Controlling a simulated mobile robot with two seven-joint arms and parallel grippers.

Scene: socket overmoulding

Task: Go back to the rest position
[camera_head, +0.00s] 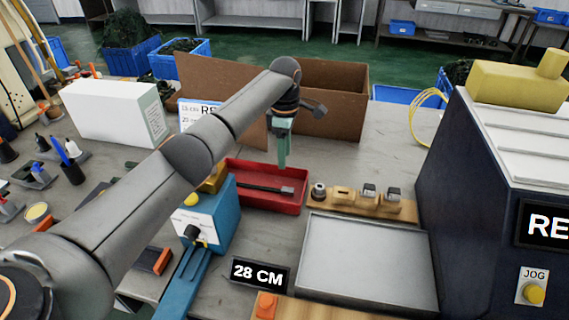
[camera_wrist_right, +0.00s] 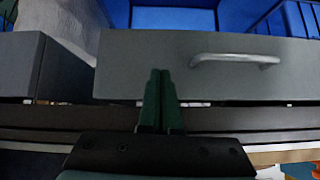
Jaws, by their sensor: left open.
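My left arm reaches in from the left across the head view. Its left gripper (camera_head: 282,160) has green fingers pointing down, above the back part of the red tray (camera_head: 297,202). It is open, and I see nothing held in it. A dark, thin part (camera_head: 262,188) lies in the tray, below the fingers. My right gripper (camera_wrist_right: 160,100) shows only in the right wrist view. Its two green fingers are together with nothing visible between them. It faces a grey drawer front with a metal handle (camera_wrist_right: 235,60), apart from my fingers as far as I can tell.
A blue machine (camera_head: 212,220) stands left of the tray. A wooden block with small parts (camera_head: 345,197) and a grey metal plate (camera_head: 365,262) lie to its right. A brown open box (camera_head: 335,95) stands behind. A dark machine (camera_head: 480,180) closes the right side.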

